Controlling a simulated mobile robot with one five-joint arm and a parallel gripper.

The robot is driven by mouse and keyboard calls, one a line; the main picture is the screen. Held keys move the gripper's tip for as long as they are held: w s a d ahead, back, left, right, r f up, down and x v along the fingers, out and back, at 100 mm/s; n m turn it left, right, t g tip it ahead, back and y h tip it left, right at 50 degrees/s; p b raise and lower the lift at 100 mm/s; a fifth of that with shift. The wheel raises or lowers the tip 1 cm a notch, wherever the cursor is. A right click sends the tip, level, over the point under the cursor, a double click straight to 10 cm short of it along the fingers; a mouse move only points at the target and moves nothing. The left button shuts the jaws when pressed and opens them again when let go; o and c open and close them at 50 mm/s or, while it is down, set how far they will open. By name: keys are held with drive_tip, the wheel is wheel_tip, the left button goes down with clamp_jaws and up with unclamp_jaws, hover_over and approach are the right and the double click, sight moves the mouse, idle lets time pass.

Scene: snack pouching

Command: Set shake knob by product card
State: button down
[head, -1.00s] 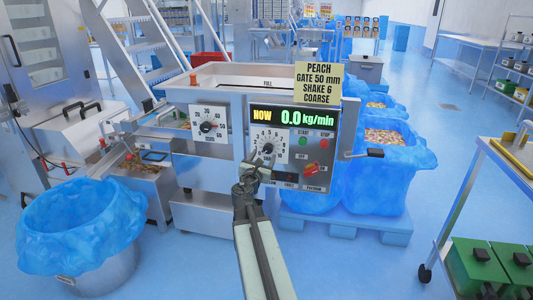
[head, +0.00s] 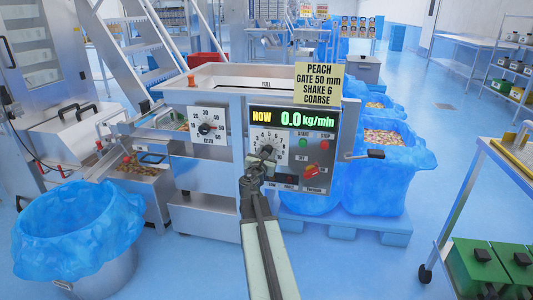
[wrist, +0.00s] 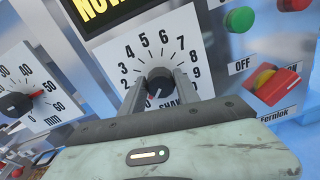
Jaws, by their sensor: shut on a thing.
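The shake knob (wrist: 160,79) is a dark round knob on a white dial numbered up to 9. My gripper (wrist: 160,87) is shut on it, one finger on each side. A small white mark shows low on the knob; which number it indicates I cannot tell. In the head view my gripper (head: 264,157) covers the lower part of the shake dial (head: 282,140). The product card (head: 319,83) above the panel reads PEACH, GATE 50 mm, SHAKE 6, COARSE. The display (head: 293,118) reads NOW 0.0 kg/min.
The gate dial (head: 207,128) to the left has its red pointer near 50. A red and yellow switch (wrist: 276,84) and a green button (wrist: 240,19) sit right of the shake dial. A crank handle (head: 366,154) sticks out right of the panel. Blue-lined bins stand on both sides.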

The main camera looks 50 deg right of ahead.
drive_tip(key=shift+m, duration=0.3)
drive_tip(key=m, duration=0.3)
drive_tip(key=shift+s+m, duration=0.1)
drive_tip(key=shift+m, duration=0.2)
drive_tip(key=m, duration=0.4)
drive_tip(key=shift+m, duration=0.3)
drive_tip(key=shift+s+d+f+m+t, duration=0.1)
drive_tip(key=shift+m+t, duration=0.05)
drive_tip(key=shift+m, duration=5.55)
drive_tip(key=shift+f+m+t, duration=0.1)
drive_tip(key=shift+m+t, duration=0.05)
drive_tip(key=shift+m, duration=5.55)
